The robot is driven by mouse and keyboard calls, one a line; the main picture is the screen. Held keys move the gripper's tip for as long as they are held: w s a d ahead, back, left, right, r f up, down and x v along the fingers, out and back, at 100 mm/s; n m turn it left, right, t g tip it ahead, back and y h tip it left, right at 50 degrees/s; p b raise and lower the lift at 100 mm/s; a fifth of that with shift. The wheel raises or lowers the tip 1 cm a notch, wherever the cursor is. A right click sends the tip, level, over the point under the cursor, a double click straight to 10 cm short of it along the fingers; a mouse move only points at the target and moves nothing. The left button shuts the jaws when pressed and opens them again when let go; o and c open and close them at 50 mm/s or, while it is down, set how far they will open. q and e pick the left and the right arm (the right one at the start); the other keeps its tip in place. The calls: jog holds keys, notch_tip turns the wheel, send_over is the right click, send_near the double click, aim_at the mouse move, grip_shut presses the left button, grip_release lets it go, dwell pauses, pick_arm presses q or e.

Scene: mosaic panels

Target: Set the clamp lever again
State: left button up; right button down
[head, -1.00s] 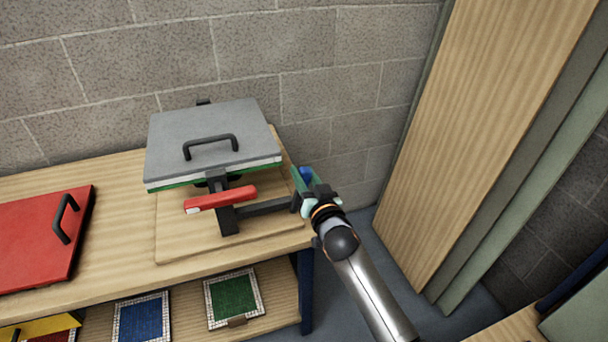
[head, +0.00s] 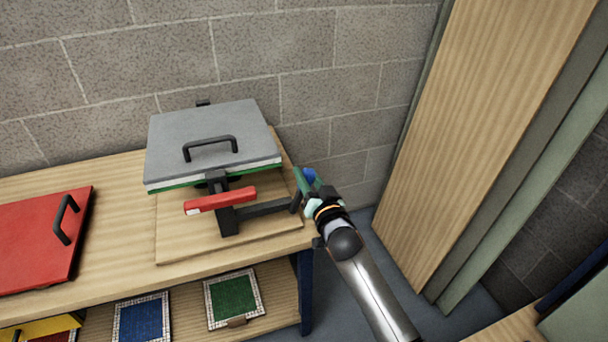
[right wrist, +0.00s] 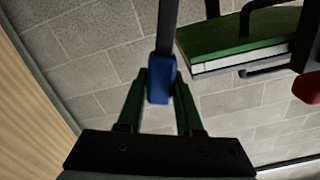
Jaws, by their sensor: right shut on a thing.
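The clamp press has a grey lid (head: 212,138) with a black handle, over a white and green layer. In front stands a black post with a red bar (head: 220,200) across it. A dark lever arm (head: 264,208) reaches right from the post toward my right gripper (head: 306,182). In the right wrist view, the green fingers of my right gripper are closed on a blue grip (right wrist: 160,80) at the end of a dark bar (right wrist: 167,28). The blue grip also shows in the head view (head: 310,174). My left gripper is not in view.
A red panel (head: 35,240) with a black handle lies on the wooden bench (head: 115,195) at left. Blue (head: 141,318) and green (head: 233,298) mosaic panels lie on the shelf below. A block wall is behind. A tall wooden board (head: 490,120) stands at right.

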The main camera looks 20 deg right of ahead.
jog(key=shift+d+f+m+p, duration=0.3)
jog(key=shift+d+m, duration=0.35)
jog(key=shift+m, duration=0.15)
pick_arm(q)
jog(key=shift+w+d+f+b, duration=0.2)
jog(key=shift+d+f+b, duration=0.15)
jog(key=shift+b, duration=0.7)
pick_arm(e)
jog(key=d+f+m, duration=0.5)
jog(key=f+m, duration=0.1)
jog(key=m, duration=0.3)
jog(key=shift+f, duration=0.25)
jog(key=c, duration=0.6)
grip_release()
jog(key=shift+w, duration=0.1)
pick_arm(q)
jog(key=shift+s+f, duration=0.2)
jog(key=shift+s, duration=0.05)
pick_arm(e)
jog(key=shift+o, duration=0.2)
